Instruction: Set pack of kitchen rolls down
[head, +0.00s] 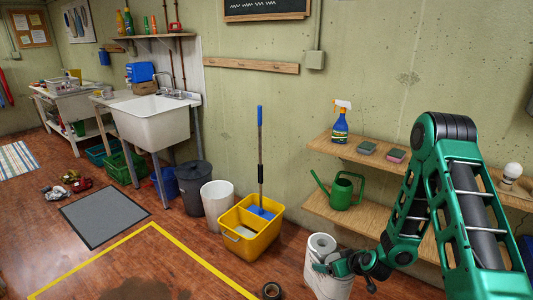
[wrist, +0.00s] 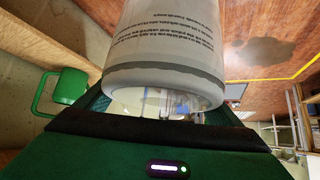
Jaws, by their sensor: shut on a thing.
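The pack of kitchen rolls (head: 321,245) is white and stands upright at the bottom of the head view, in front of the shelves. Its lower end reaches the frame edge, so I cannot tell whether it touches the floor. My gripper (head: 325,268) is shut on the side of the pack. In the wrist view the pack (wrist: 165,45) fills the upper middle, with printed lines on its wrapping, between the jaws of my gripper (wrist: 165,108). The fingertips are mostly hidden by the pack.
A yellow mop bucket (head: 250,235) stands left of the pack. A tape roll (head: 271,290) lies on the floor nearby. Wooden shelves (head: 355,215) on the right hold a green watering can (head: 342,192) and a spray bottle (head: 340,125).

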